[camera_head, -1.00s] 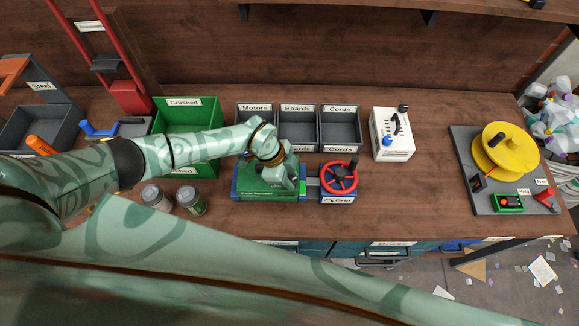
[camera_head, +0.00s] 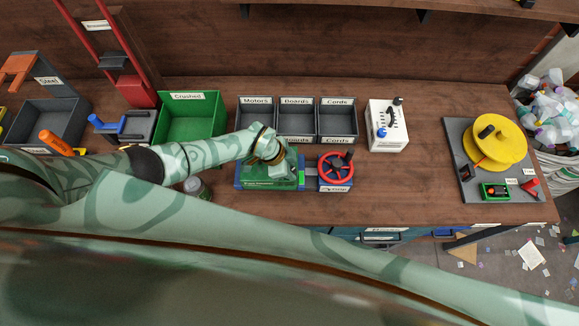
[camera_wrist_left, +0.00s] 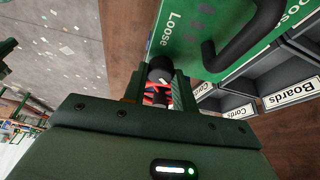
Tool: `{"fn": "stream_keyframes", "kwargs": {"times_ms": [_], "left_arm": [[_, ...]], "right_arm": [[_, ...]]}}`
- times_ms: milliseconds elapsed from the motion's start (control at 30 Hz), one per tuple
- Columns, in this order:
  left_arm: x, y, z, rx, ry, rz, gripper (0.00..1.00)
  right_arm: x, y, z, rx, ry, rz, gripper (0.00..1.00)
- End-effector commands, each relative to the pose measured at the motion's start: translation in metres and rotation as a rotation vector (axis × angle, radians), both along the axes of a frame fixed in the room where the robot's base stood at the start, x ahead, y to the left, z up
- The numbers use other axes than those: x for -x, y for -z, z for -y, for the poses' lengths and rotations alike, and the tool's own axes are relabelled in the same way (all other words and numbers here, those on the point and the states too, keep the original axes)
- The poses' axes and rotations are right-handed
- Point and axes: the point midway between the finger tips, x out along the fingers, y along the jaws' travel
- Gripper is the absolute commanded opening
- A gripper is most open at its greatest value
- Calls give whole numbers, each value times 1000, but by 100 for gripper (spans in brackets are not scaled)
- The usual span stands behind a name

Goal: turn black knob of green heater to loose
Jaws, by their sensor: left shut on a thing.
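The green heater (camera_head: 258,185) lies on the bench in the head view, on a blue base. My left gripper (camera_head: 288,173) is at its right part, reaching down from above. In the left wrist view the heater's green face (camera_wrist_left: 190,45) shows a "Loose" label and a bent black handle. The black knob (camera_wrist_left: 160,69) is at the fingertips of my left gripper (camera_wrist_left: 160,84), which is shut on it. The knob's pointing direction is hard to tell. My right gripper is not in view.
A red handwheel (camera_head: 336,170) stands just right of the heater. Behind are grey bins (camera_head: 297,140) and a green "Crushed" bin (camera_head: 190,96). A white box (camera_head: 388,143) stands back right, and a yellow reel (camera_head: 500,150) farther right. Bare bench lies between them.

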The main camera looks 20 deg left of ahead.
Motion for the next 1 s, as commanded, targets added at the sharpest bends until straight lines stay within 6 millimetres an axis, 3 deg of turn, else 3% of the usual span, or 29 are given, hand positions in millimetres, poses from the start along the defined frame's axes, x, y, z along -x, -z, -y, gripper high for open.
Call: {"fn": "stream_keyframes", "kwargs": {"times_ms": [67,100,167,433,567,767,1000], "left_arm": [[0,0,0,1,1,1,5],[0,0,0,0,1,0,39],[0,0,0,0,1,0,50],[0,-1,0,0,1,0,50],[1,-13,-4,1,1,1,50],[8,-59,-21,0,1,2,50],[16,-115,-44,0,2,3,50]], "right_arm": [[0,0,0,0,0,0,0],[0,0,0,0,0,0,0],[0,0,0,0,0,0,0],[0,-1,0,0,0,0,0],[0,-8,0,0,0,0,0],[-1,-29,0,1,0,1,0],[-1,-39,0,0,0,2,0]]}}
